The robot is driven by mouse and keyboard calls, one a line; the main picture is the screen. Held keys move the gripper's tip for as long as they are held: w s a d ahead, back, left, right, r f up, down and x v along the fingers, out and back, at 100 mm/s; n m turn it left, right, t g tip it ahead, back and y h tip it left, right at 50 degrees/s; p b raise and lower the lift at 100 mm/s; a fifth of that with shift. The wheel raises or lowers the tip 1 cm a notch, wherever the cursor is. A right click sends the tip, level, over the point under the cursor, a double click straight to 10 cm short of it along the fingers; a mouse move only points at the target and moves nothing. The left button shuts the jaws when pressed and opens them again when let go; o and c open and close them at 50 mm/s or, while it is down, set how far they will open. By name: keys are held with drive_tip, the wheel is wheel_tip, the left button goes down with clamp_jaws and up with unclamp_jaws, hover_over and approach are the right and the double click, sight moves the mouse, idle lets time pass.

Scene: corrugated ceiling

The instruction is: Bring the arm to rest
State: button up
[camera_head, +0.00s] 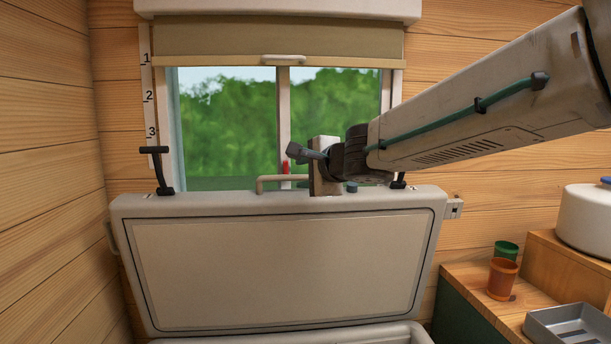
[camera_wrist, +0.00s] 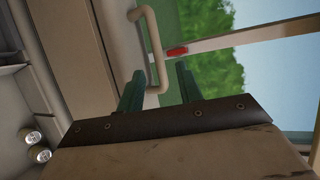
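My arm (camera_head: 490,95) reaches in from the upper right in the head view, stretched out in front of the window. My gripper (camera_head: 300,153) is at its far end, by the top edge of a raised pale lid (camera_head: 280,265). In the wrist view the two green fingers of my gripper (camera_wrist: 158,85) are apart. A beige bar handle (camera_wrist: 150,35) shows between and beyond them, with no visible grip on it. In the head view this handle (camera_head: 268,179) runs behind my gripper. How close the fingers are to it in depth I cannot tell.
The lid stands open below a window (camera_head: 225,120) with a partly lowered blind (camera_head: 275,38). Black latches (camera_head: 160,170) stick up at the lid's top.

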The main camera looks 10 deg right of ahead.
drive_tip(key=s+d+f+n+g+h, duration=0.2)
drive_tip(key=s+d+f+n+h, duration=0.25)
drive_tip(key=d, duration=0.35)
drive_tip(key=s+d+f+n+g+h, duration=0.2)
drive_tip(key=s+d+f+n+h, duration=0.3)
drive_tip(key=d, duration=0.3)
drive_tip(key=s+d+f+n+g+y, duration=0.1)
drive_tip(key=s+f+g, duration=0.1)
drive_tip(key=s, duration=0.7)
drive_tip(key=s+d+f+n+g+y, duration=0.1)
drive_tip(key=s+f+n+g, duration=0.1)
drive_tip(key=s, duration=0.8)
drive_tip(key=s+d+f+n+g+y, duration=0.1)
drive_tip(key=s+f+g, duration=0.3)
drive_tip(key=s, duration=0.6)
drive_tip(key=shift+s+d+f+n, duration=0.25)
drive_tip(key=shift+f+n, duration=0.3)
drive_tip(key=shift+f, duration=0.05)
